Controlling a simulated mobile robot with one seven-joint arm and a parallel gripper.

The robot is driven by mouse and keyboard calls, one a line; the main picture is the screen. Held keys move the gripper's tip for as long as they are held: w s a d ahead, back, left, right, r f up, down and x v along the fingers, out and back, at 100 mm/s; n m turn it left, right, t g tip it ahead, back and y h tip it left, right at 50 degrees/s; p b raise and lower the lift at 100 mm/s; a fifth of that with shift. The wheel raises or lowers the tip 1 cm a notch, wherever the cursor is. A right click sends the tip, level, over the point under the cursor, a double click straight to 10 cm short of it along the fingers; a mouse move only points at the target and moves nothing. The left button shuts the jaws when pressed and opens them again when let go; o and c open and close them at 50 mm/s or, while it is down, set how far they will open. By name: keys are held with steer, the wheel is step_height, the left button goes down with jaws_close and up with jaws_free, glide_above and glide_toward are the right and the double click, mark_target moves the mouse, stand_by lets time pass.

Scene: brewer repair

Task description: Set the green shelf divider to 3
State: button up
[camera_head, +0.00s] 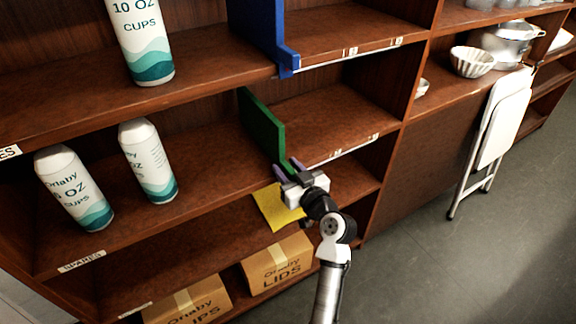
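The green shelf divider (262,125) stands upright on the middle shelf, running back to front. My gripper (288,168) is at the divider's front end, by the shelf's front edge. Its two purple fingers are spread apart, one on each side of the divider's front edge. I cannot tell whether either finger touches it. A pale rail with small labels (374,139) runs along the shelf edge to the right of the divider. The label figures are too small to read surely. The divider's lower front corner is partly hidden by my gripper.
A blue divider (262,30) stands on the shelf above. White cup sleeves (148,160) stand left of the green divider. The middle shelf right of it is bare up to the upright panel. A yellow sheet (277,207) and cardboard boxes (278,262) are below. A folded white chair (497,130) leans at right.

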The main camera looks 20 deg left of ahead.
jaws_close()
stand_by(0.3)
